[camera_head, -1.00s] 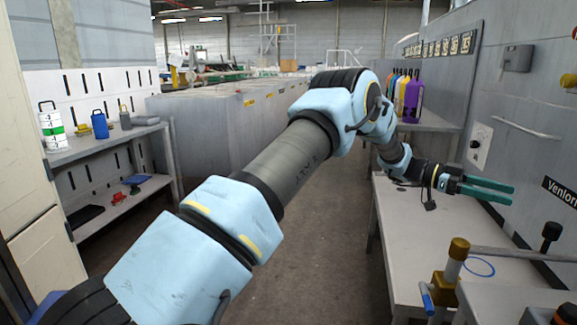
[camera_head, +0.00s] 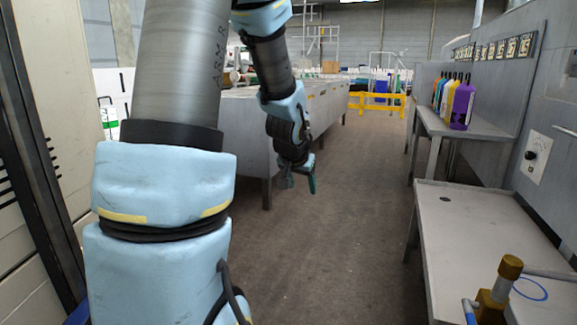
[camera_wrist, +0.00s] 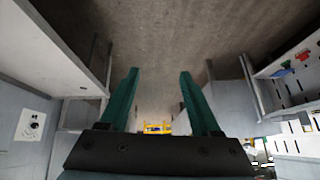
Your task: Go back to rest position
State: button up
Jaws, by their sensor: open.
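My gripper (camera_head: 299,184) hangs over the open aisle floor in the head view, its green fingers pointing down. In the wrist view my gripper (camera_wrist: 158,100) has its two green fingers wide apart, with nothing between them. It is open and empty, and touches nothing that I can see. My arm is raised in front of the head camera and hides part of the left side.
A grey worktable (camera_head: 455,235) stands at the right, with a brass-coloured fitting (camera_head: 497,280) in front. Several coloured bottles (camera_head: 462,105) stand on a shelf behind it. A long grey cabinet (camera_head: 245,135) lines the left. A yellow barrier (camera_head: 378,104) stands far back. The aisle floor (camera_head: 340,240) is clear.

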jog(key=s+a+f+n+g+y, duration=0.1)
jog(key=s+a+f+n+g, duration=0.15)
jog(key=s+a, duration=0.45)
jog(key=s+a+f+n+g+y, duration=0.1)
jog(key=s+a+g, duration=0.2)
jog(key=s, duration=0.8)
notch_tip(320, 180, up, 14)
jog(key=p, duration=1.4)
jog(key=shift+s+r, duration=0.2)
jog(key=shift+r, duration=0.05)
